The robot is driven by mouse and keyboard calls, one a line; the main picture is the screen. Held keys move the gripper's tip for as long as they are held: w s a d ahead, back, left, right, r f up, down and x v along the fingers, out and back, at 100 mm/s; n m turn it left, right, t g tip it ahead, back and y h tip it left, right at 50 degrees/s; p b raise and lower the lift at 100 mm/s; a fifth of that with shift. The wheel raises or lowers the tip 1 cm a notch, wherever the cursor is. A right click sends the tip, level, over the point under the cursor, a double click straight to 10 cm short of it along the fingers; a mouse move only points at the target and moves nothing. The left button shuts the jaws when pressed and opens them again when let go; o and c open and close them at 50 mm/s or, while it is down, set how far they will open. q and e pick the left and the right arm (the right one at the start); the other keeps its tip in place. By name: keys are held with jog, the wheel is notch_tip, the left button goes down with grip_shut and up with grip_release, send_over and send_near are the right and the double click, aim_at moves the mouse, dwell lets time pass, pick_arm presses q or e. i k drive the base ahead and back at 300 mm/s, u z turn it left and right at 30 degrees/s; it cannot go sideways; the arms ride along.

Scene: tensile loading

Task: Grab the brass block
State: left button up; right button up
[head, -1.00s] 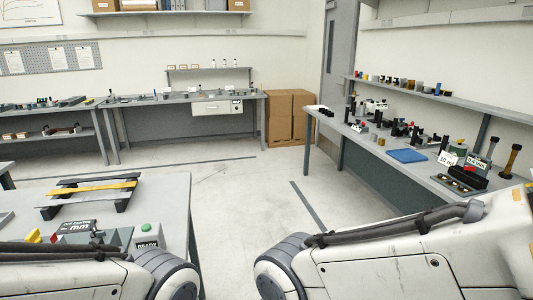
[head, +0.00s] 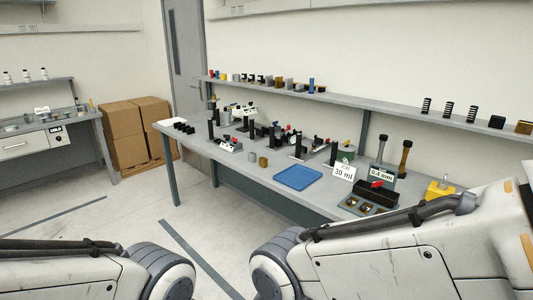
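A small brass-coloured block (head: 264,160) stands on the grey bench along the right wall, beside a grey block (head: 252,156) and behind the blue mat. Another brownish-gold block (head: 524,127) sits at the right end of the shelf above the bench. At this size I cannot tell which of them is the brass block. Parts of both my arms show along the bottom edge, but neither gripper is in view.
The bench (head: 240,174) holds a blue mat (head: 298,177), a "30 ml" card (head: 344,172), a black tray and several small fixtures. The shelf (head: 350,101) carries more small parts. Cardboard boxes (head: 136,132) stand at the left. The floor before the bench is clear.

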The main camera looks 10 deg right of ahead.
aim_at(262, 161)
jog(key=z, duration=0.15)
jog(key=i, duration=0.7)
jog(key=u, duration=1.05)
jog(key=i, duration=1.1)
jog(key=u, duration=0.45)
jog(key=i, duration=1.05)
jog(key=z, duration=1.25)
jog(key=i, duration=0.85)
jog(key=z, duration=0.8)
